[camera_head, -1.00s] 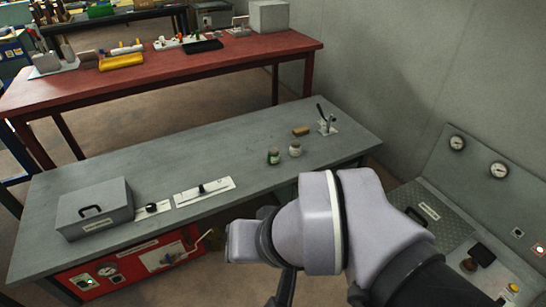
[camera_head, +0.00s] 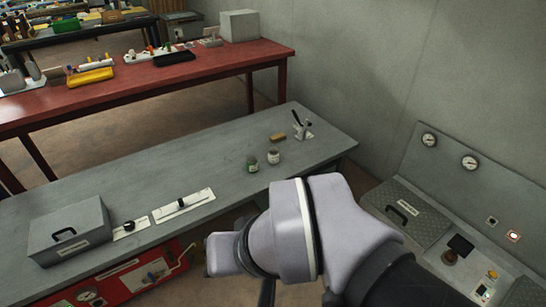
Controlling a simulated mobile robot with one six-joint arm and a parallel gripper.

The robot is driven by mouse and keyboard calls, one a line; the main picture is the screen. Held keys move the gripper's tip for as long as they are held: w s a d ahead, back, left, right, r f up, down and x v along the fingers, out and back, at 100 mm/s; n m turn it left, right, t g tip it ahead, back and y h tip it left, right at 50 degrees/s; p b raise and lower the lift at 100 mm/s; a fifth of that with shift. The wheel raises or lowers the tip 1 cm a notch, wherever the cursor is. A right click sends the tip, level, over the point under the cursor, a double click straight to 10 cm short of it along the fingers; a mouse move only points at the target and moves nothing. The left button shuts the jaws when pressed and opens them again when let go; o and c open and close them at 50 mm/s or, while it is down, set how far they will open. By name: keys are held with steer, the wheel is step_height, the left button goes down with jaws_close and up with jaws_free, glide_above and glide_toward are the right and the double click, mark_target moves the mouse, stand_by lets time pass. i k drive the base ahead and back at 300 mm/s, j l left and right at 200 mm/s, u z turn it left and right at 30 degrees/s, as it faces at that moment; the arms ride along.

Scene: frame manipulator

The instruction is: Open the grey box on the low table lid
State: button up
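The grey box (camera_head: 70,232) stands at the left end of the low grey table (camera_head: 225,168). Its lid is shut, and a dark handle (camera_head: 64,235) shows on its front above a pale label. My arm comes in from the bottom right, and its pale wrist is right of the box, in front of the table's near edge. A dark part that seems to be my gripper (camera_head: 267,292) shows below the wrist at the picture's bottom edge. Its fingers are mostly hidden or cut off, so I cannot tell whether they are open. It is well apart from the box.
A slider panel (camera_head: 184,206) and a small knob plate (camera_head: 130,229) lie right of the box. Two jars (camera_head: 263,163), a brown block (camera_head: 278,137) and a lever (camera_head: 300,127) stand farther right. A red table (camera_head: 120,91) is behind, a gauge console (camera_head: 445,200) at right.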

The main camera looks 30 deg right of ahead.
mark_target(47, 232)
steer(key=i+j, duration=0.35)
steer(key=j, duration=0.15)
steer(key=i+j, duration=0.35)
steer(key=j, duration=0.15)
steer(key=i+j, duration=0.35)
steer(key=j, duration=0.15)
steer(key=i+j, duration=0.35)
steer(key=j, duration=0.15)
steer(key=i+j, duration=0.35)
steer(key=j, duration=0.15)
